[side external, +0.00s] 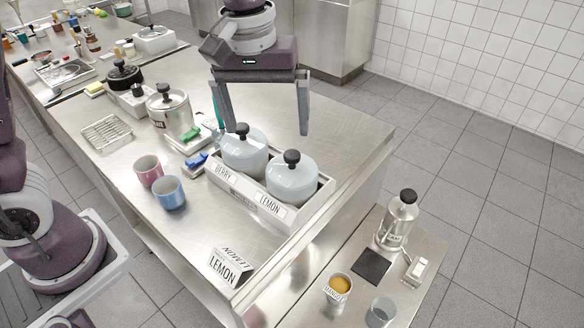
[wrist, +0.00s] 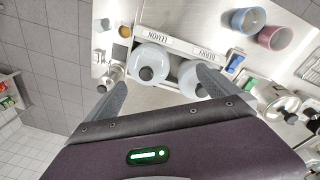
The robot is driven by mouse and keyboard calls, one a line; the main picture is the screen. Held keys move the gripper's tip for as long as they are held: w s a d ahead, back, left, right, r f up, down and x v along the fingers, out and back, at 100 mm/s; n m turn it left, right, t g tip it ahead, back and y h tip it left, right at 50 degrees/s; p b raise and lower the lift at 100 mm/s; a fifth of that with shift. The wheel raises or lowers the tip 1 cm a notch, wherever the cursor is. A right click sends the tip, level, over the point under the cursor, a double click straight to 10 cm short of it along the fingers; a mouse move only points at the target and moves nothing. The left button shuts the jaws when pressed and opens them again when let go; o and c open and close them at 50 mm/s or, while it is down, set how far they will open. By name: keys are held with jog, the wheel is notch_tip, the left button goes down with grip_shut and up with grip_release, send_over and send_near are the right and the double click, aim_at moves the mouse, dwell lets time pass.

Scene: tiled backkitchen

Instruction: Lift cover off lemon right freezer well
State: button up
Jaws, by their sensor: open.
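A white freezer box (side external: 238,193) with two wells stands on the steel counter. Its labels read BERRY at left and LEMON at right. The lemon cover (side external: 291,180), a pale dome with a black knob (side external: 292,156), sits on the right well; it also shows in the wrist view (wrist: 150,57). A like berry cover (side external: 243,158) sits on the left well; it shows in the wrist view (wrist: 188,76), partly behind a finger. My gripper (side external: 264,136) is open and empty, above and behind the covers, fingers pointing down. The wells' insides are hidden.
A pink cup (side external: 149,170) and a blue cup (side external: 170,192) stand left of the box. A LEMON sign (side external: 225,268) stands in front. A lower counter at right holds a bottle (side external: 397,222), a yellow-filled cup (side external: 339,288) and a glass (side external: 381,312). Counter right of the box is clear.

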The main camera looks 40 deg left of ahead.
aim_at(292, 164)
jog(key=shift+n+g, duration=0.6)
jog(key=shift+n, duration=0.2)
jog(key=w+d+f, duration=0.1)
jog(key=f, duration=0.1)
jog(key=w+d+f, duration=0.2)
jog(key=f, duration=0.1)
jog(key=shift+w+f, duration=0.2)
jog(key=shift+f, duration=0.15)
notch_tip(292, 164, down, 7)
jog(key=shift+s+r, duration=0.15)
jog(key=c, duration=1)
notch_tip(292, 164, up, 10)
jog(key=shift+a+r, duration=0.1)
jog(key=shift+c, duration=0.2)
jog(key=s+a+f, duration=0.3)
jog(key=s+a, duration=0.1)
jog(key=s, duration=0.4)
jog(key=s+a+f, duration=0.3)
jog(key=s+a, duration=0.1)
jog(key=s, duration=0.4)
jog(key=f, duration=0.9)
jog(key=shift+w+a+f, duration=0.2)
jog(key=shift+f, duration=0.15)
